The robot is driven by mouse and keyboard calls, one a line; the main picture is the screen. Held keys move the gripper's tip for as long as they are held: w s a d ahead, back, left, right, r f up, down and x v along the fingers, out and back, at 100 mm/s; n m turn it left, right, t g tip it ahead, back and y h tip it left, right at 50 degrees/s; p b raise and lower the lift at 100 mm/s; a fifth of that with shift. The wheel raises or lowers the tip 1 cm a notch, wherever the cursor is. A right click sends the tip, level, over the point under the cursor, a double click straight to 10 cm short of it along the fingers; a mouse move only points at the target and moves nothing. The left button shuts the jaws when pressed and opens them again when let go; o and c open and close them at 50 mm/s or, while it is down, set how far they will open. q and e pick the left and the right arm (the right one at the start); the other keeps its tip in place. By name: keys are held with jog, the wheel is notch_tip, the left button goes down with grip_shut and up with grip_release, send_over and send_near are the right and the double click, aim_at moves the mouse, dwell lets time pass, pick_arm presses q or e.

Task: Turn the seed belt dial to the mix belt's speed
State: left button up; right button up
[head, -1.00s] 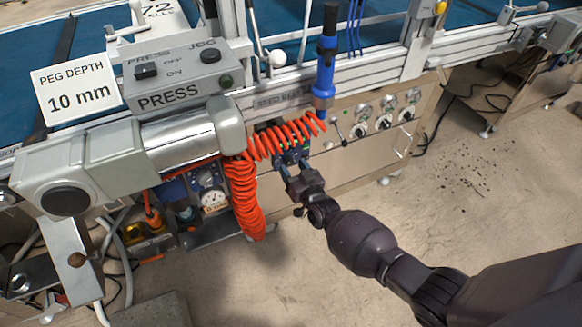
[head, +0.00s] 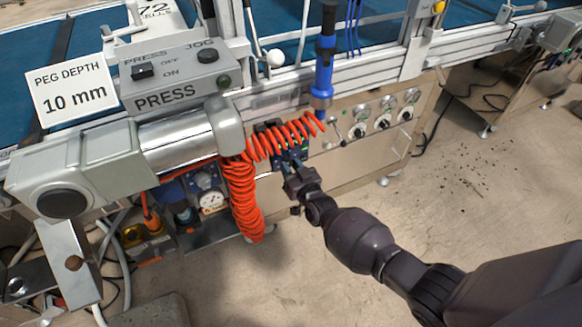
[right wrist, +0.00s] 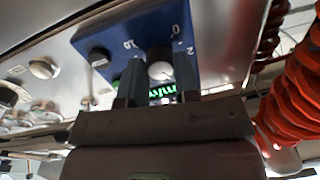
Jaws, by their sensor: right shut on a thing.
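The display's figures cannot be fully read. My left gripper is not in view.
The orange coiled hose (head: 244,205) hangs just left of my right gripper; it also shows in the right wrist view (right wrist: 300,90). More knobs (head: 382,122) sit on the panel to the right. The press box (head: 175,80) stands above left.

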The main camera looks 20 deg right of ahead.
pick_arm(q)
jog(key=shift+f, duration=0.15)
pick_arm(e)
jog(key=shift+f+m, duration=0.1)
jog(key=shift+m, duration=0.2)
pick_arm(q)
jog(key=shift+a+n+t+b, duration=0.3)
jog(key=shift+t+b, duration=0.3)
jog(key=shift+b, duration=0.85)
pick_arm(e)
jog(key=shift+m, duration=5)
jog(key=o, duration=0.9)
jog(key=shift+o, duration=0.2)
